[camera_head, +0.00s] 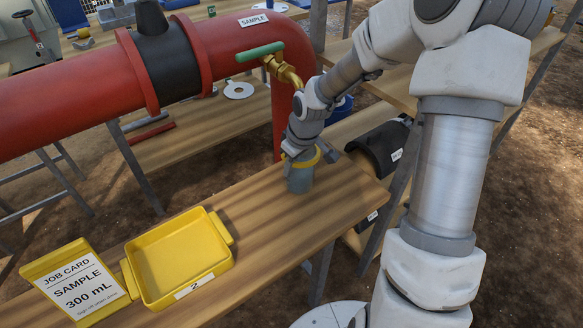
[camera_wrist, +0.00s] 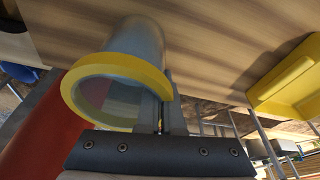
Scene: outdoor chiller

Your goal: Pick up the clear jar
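The clear jar (camera_head: 299,182), greyish and see-through with a yellow rim, is upright at the right part of the wooden bench, under the brass tap. In the wrist view the jar (camera_wrist: 142,42) fills the upper middle, its open mouth towards the camera. My gripper (camera_head: 314,155) is at the jar's rim. In the wrist view my gripper's fingers (camera_wrist: 172,80) are close together with the jar's wall and rim between them, at the right side of the mouth. I cannot tell whether the jar's base touches the bench.
A red pipe (camera_head: 75,98) with a green-handled brass tap (camera_head: 284,68) is close behind my gripper. A yellow tray (camera_head: 222,268) and a job card stand (camera_head: 80,286) reading 300 mL are on the bench's left. The bench between tray and jar is clear.

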